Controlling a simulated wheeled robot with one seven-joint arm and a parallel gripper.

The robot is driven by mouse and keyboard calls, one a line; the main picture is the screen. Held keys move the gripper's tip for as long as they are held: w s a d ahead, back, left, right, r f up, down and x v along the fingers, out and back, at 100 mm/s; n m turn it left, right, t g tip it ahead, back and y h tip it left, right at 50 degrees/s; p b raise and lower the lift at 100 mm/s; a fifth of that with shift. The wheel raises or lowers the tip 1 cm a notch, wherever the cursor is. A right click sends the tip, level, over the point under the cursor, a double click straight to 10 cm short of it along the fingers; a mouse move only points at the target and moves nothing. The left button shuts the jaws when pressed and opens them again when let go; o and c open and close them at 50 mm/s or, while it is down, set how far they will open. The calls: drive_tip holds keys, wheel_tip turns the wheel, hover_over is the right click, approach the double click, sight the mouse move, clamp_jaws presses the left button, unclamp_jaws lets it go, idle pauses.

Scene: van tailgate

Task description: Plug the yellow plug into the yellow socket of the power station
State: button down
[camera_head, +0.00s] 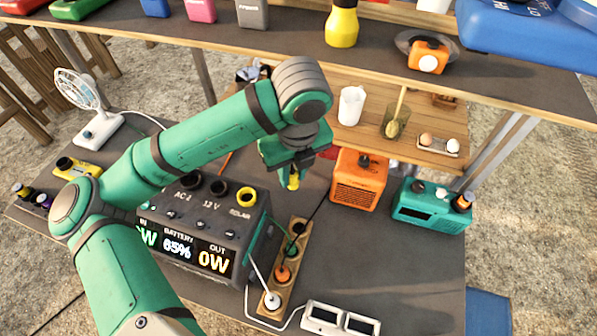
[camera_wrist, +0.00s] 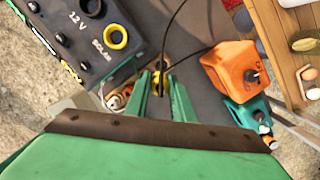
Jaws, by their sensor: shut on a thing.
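The power station (camera_head: 187,232) is a dark box with a lit front display reading 65% and OUT 0W. Its yellow ring socket (camera_head: 247,196), by the word SOLAR, is at the right end of the top; it also shows in the wrist view (camera_wrist: 116,37). The yellow plug (camera_head: 293,182) hangs in my gripper (camera_head: 294,173), right of the socket and apart from it. In the wrist view my gripper (camera_wrist: 162,92) is shut on the yellow plug (camera_wrist: 157,76), with a black cable at it. The plug's lower end is partly hidden there.
A wooden strip (camera_head: 261,309) with white (camera_head: 272,299), orange (camera_head: 282,273) and green plugs stands right of the power station. An orange box (camera_head: 359,181) and a teal radio (camera_head: 430,207) stand further right. A shelf (camera_head: 290,48) spans above, behind my arm.

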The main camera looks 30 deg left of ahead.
drive_tip(key=s+a, duration=0.5)
drive_tip(key=a, duration=0.5)
drive_tip(key=shift+s+a, duration=0.35)
drive_tip(key=shift+s, duration=0.05)
drive_tip(key=shift+f, duration=0.1)
drive_tip(key=shift+w+f, duration=0.1)
drive_tip(key=shift+f, duration=1.8)
drive_tip(key=shift+f, duration=1.6)
drive_tip(key=c, duration=1.4)
unclamp_jaws()
drive_tip(key=shift+c, duration=0.2)
drive_tip(key=shift+r, duration=0.15)
